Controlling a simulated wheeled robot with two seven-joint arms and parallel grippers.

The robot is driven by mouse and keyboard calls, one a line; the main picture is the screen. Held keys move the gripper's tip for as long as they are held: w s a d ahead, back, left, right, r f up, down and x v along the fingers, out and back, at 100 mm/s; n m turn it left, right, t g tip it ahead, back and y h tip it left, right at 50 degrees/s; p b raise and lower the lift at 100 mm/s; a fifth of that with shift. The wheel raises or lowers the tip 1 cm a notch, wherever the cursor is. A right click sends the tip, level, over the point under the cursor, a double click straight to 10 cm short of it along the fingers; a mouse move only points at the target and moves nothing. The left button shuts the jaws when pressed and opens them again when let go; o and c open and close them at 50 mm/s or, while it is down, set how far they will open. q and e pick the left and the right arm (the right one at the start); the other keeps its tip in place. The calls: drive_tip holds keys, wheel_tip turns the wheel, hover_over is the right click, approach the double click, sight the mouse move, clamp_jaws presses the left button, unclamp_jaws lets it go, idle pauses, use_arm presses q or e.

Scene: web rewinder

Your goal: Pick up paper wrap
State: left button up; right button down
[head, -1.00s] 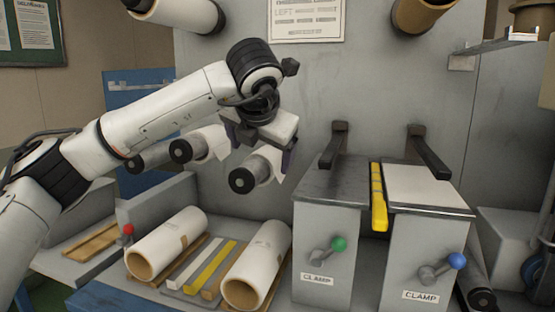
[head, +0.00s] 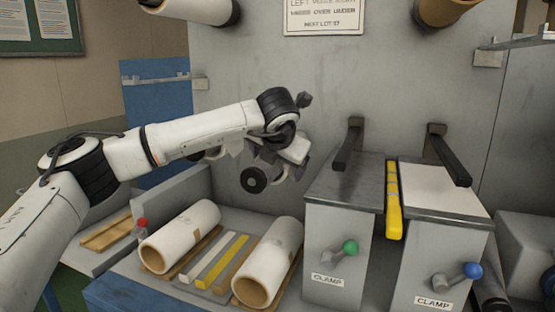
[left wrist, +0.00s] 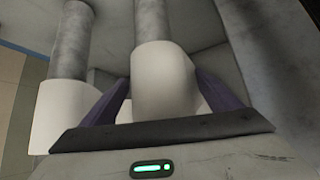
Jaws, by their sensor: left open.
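White paper is wrapped round a grey roller that sticks out from the machine wall; in the left wrist view this paper wrap (left wrist: 163,80) fills the space between my purple fingers. My left gripper (left wrist: 163,92) is open, one finger on each side of the wrap; I cannot tell if either finger touches it. My right gripper is not in view.
A second white-wrapped roller (left wrist: 62,112) stands close beside in the left wrist view. Below in the head view, two large white paper rolls (head: 180,232) lie on the tray among strips. The clamp blocks (head: 335,235) stand to the right, with black bars (head: 349,145) above them.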

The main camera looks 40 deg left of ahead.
use_arm(q)
drive_tip(key=c, duration=1.2)
drive_tip(key=shift+o, duration=0.2)
drive_tip(key=shift+d+r, duration=0.1)
drive_tip(key=shift+r, duration=0.05)
